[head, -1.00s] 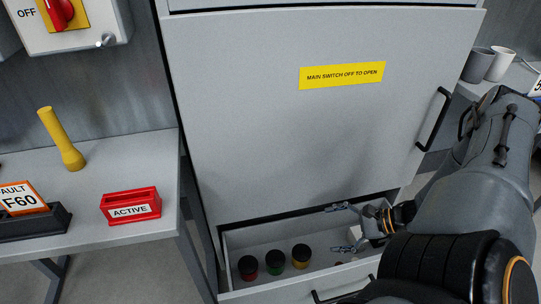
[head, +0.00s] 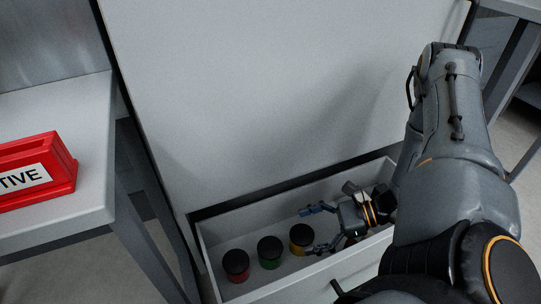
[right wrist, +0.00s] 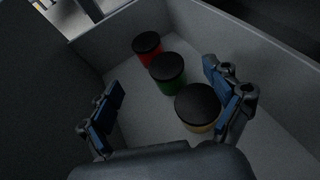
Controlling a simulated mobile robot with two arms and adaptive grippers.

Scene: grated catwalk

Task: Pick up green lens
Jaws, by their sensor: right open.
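The green lens (head: 270,253) is a short green cylinder with a black top. It stands in the open drawer (head: 372,174) between a red lens (head: 236,265) on its left and a yellow lens (head: 302,239) on its right. In the right wrist view the green lens (right wrist: 168,74) is in the middle of the row, beyond the yellow lens (right wrist: 199,107). My right gripper (head: 314,230) is open and empty, inside or just above the drawer, to the right of the yellow lens. Its fingers (right wrist: 168,108) spread either side in the wrist view. My left gripper is not in view.
The drawer walls close in around the lenses, and the cabinet front (head: 270,90) rises behind. Another dark object shows partly hidden behind my right gripper. The drawer's left end has little free floor.

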